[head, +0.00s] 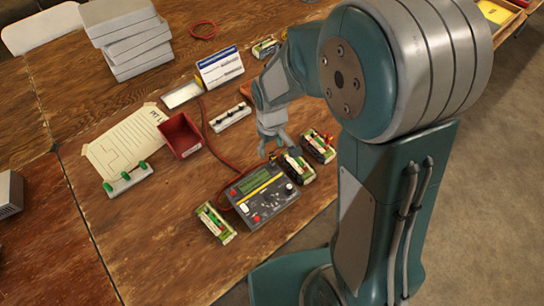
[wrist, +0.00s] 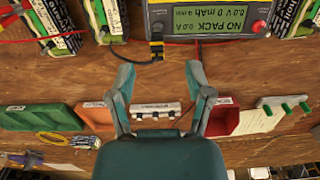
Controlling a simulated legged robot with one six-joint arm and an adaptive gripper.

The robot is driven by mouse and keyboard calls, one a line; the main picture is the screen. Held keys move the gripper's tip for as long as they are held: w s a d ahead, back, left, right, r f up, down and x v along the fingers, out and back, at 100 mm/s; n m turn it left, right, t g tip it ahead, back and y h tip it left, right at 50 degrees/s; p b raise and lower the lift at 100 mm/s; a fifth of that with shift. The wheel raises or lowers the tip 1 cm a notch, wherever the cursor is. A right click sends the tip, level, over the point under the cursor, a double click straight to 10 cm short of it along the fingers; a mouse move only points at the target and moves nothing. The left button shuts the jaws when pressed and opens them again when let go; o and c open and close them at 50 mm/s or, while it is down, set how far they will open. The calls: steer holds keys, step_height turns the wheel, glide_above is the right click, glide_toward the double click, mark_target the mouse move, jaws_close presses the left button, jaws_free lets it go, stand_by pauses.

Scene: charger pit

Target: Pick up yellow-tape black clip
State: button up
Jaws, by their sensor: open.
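The yellow-tape black clip (wrist: 157,46) lies by the edge of the charger (wrist: 215,18) in the wrist view, with a black lead running off it to the left. My gripper (wrist: 160,72) is open and empty, its two fingers spread on either side of the clip's line and apart from it. In the head view, my gripper (head: 275,142) hangs over the table beside the charger (head: 262,194). I cannot make out the clip there.
Battery packs (head: 298,167) stand close to the charger, and another pack (head: 216,222) lies at its left. A red bin (head: 180,135) and a blue-and-white card (head: 219,67) stand farther back. A strip with green knobs (head: 128,179) lies at left. Bare wood shows around the front left.

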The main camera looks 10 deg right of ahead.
mark_target(272, 154)
step_height(272, 154, down, 5)
steer(key=shift+d, duration=0.1)
jaws_close()
